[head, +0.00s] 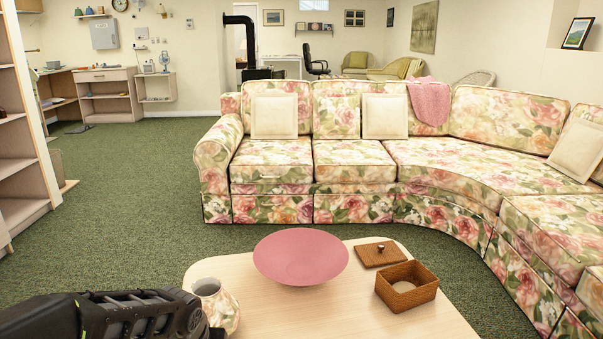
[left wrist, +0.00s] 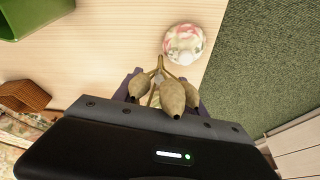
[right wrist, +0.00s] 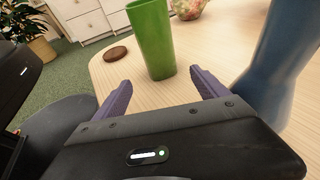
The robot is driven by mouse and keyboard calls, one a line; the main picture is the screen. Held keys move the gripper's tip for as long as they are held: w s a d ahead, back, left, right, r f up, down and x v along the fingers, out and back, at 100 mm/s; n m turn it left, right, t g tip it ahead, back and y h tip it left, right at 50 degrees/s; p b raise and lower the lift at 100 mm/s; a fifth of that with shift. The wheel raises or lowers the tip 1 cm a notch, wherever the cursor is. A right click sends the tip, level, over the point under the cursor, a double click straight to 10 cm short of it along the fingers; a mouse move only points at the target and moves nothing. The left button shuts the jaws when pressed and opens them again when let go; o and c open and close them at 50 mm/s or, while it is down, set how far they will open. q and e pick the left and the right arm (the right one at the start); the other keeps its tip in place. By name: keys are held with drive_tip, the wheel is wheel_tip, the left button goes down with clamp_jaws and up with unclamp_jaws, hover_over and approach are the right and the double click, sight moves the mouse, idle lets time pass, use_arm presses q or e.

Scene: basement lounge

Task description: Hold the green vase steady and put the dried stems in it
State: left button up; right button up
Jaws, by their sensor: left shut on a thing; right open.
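The green vase (right wrist: 153,38) stands upright on the table in the right wrist view, just ahead of my right gripper (right wrist: 160,82). That gripper is open and empty, its purple fingers apart on either side of the vase's base. My left gripper (left wrist: 160,92) is shut on the dried stems (left wrist: 172,95), whose brown pods point back towards the wrist camera. A green rim (left wrist: 45,32) at the top left of the left wrist view appears to be the same vase, cut off by the frame. The head view does not show the green vase or stems.
The pale table (head: 330,310) holds a pink bowl (head: 300,258), a wooden box (head: 407,287), a wooden lid (head: 377,254) and a floral vase (head: 215,303). A blue vase (right wrist: 285,55) stands close to my right gripper's right finger. A floral sofa (head: 355,155) is behind the table.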

use_arm(q)
wheel_tip(320, 180, up, 5)
drive_tip(key=p, duration=0.4)
drive_tip(key=shift+f, duration=0.1)
use_arm(e)
drive_tip(key=shift+w+a+r, duration=0.2)
drive_tip(key=shift+a+r, duration=0.05)
drive_tip(key=shift+a, duration=0.45)
use_arm(q)
drive_tip(key=shift+r, duration=0.2)
use_arm(e)
drive_tip(key=shift+a+f, duration=0.15)
drive_tip(key=shift+f, duration=0.05)
use_arm(q)
drive_tip(key=shift+f, duration=0.15)
use_arm(e)
drive_tip(key=shift+f, duration=0.3)
drive_tip(key=shift+a, duration=0.1)
